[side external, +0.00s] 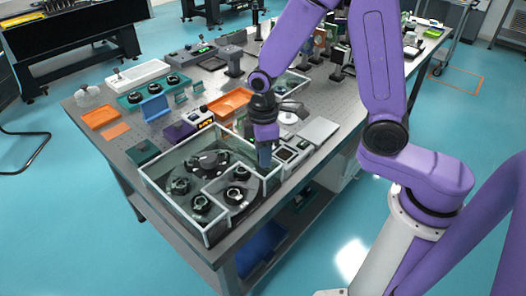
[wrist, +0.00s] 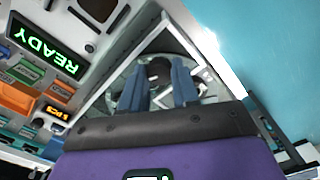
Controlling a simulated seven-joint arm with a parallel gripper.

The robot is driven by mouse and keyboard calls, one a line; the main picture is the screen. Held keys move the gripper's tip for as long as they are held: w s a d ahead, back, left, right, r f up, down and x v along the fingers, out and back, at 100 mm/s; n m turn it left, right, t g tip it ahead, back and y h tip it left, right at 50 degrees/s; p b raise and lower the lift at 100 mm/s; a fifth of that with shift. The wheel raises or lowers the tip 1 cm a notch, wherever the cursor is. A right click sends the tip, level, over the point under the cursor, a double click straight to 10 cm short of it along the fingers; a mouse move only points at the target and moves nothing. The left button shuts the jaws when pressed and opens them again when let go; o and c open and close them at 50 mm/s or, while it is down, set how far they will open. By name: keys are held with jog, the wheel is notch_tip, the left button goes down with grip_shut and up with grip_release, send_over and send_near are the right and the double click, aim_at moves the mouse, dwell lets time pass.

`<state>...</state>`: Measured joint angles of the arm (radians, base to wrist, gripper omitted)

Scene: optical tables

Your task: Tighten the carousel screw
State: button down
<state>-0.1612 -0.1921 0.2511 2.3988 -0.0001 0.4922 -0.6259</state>
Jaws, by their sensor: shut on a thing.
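My gripper (side external: 264,158) points down at the right-hand corner of a clear-walled enclosure (side external: 205,225) on the near end of the table. In the wrist view its two blue fingers (wrist: 159,80) stand on either side of a small dark piece (wrist: 159,68), and it is shut on this piece. A grey round part lies behind the fingers, partly hidden by them. I cannot tell whether the dark piece is the carousel screw. The enclosure holds a dark carousel-like part (side external: 207,161) and several round black mounts, one of them a mount (side external: 180,186) at the left.
A small device (side external: 286,154) and a grey flat plate (side external: 318,131) lie right of the gripper. A purple box (side external: 181,132), orange trays (side external: 231,101) and other instruments crowd the table behind. A green READY display (wrist: 44,49) shows in the wrist view.

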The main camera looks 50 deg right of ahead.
jog(key=shift+n, duration=1.1)
jog(key=c, duration=0.8)
grip_release()
jog(key=shift+r, duration=0.1)
notch_tip(320, 180, up, 17)
jog(key=shift+r, duration=0.15)
